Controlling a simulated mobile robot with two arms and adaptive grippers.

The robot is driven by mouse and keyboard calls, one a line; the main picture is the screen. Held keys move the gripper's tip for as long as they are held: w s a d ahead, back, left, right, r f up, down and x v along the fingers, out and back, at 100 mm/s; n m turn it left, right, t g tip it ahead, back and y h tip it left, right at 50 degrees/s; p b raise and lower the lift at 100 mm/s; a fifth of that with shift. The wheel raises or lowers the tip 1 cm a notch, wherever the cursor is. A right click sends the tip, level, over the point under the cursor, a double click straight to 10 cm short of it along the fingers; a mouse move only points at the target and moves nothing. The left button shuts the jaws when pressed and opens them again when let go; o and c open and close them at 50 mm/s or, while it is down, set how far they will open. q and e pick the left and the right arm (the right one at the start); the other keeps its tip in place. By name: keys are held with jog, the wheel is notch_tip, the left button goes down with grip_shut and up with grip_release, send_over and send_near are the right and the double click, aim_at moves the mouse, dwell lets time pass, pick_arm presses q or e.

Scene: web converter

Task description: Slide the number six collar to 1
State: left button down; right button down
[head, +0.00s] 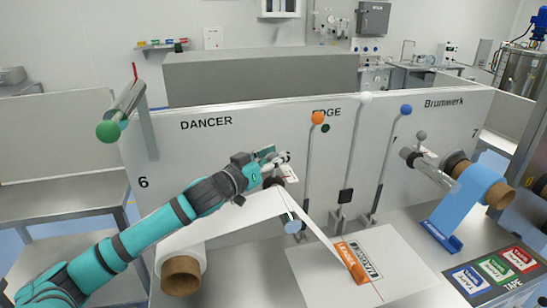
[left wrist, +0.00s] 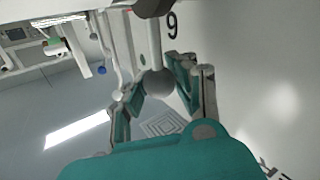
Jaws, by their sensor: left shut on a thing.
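My left gripper (head: 268,158) reaches the white panel (head: 240,140) just above the white web. In the left wrist view, its fingers (left wrist: 160,92) are shut on a grey ball knob (left wrist: 158,83) on a short stem. A digit that reads as 9 in this turned view (left wrist: 172,25) is on the panel beside the knob. In the head view, the gripper hides most of the collar and its digit. A clear collar with a grey knob (head: 420,135) sits near the "7" at right. My right gripper is not in view.
A white roll (head: 190,250) lies below my left arm. Levers with orange (head: 318,117) and blue (head: 406,109) balls stand right of the gripper. An orange block (head: 351,262) sits on a white sheet. A blue roll (head: 478,182) and coloured cards (head: 495,268) are at right.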

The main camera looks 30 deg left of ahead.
pick_arm(q)
jog(key=shift+w+a+r+p, duration=0.15)
jog(key=shift+w+a+p, duration=0.2)
jog(key=shift+p, duration=0.1)
jog(key=shift+w+a+f, duration=0.15)
jog(key=shift+w+f, duration=0.05)
jog(key=shift+w, duration=0.1)
jog(key=c, duration=1.6)
grip_release()
jog(key=o, duration=0.6)
jog(key=shift+s+a+r, duration=0.1)
jog(key=shift+s+a, duration=0.2)
jog(key=shift+s, duration=0.05)
jog(key=shift+d, duration=0.1)
jog(key=shift+w, duration=0.1)
jog(key=shift+s, duration=0.75)
jog(key=shift+s+a, duration=0.2)
jog(key=shift+s, duration=1.45)
jog(key=shift+s+a, duration=0.2)
jog(key=shift+s, duration=1.4)
